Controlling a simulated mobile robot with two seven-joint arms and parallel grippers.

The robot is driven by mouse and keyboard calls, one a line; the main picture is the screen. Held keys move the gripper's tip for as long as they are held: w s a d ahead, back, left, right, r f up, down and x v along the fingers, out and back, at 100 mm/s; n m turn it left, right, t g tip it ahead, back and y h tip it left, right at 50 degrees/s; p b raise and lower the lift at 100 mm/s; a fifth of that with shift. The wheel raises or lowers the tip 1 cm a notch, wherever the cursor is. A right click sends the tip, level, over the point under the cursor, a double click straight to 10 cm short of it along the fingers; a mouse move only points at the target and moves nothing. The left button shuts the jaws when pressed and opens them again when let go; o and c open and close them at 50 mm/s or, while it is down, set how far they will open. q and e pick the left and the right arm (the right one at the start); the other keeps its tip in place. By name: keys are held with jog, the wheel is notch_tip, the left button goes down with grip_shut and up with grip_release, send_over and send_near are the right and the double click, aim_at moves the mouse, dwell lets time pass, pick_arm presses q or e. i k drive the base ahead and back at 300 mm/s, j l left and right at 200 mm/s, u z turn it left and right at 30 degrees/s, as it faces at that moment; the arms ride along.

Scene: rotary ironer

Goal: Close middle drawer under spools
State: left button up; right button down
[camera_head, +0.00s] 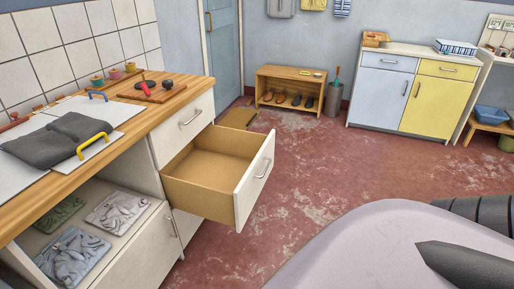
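The middle drawer (253,185) is pulled well out of the wooden-topped cabinet on the left. Its white front with a metal handle faces right, and its wooden inside looks empty. The top drawer (190,118) above it is shut. A lower white front (187,226) shows partly below, behind the open drawer. Small red and dark pieces, perhaps the spools (146,88), lie on a board on the counter above. My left gripper is not in view. A dark tapered part (465,265), perhaps a finger of my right gripper, shows at the lower right, apart from the drawer.
Grey cloth (55,140) and a yellow handle (94,145) lie on the counter. The red floor (320,165) right of the drawer is clear. A shoe rack (290,75) and a blue-yellow cabinet (410,90) stand at the back.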

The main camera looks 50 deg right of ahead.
aim_at(220, 176)
jog(key=i+l, duration=0.1)
jog(key=l, duration=0.35)
jog(key=i+l, duration=0.1)
jog(key=l, duration=0.4)
jog(key=i+l, duration=0.1)
jog(key=l, duration=0.35)
jog(key=i+l, duration=0.1)
jog(key=l, duration=0.35)
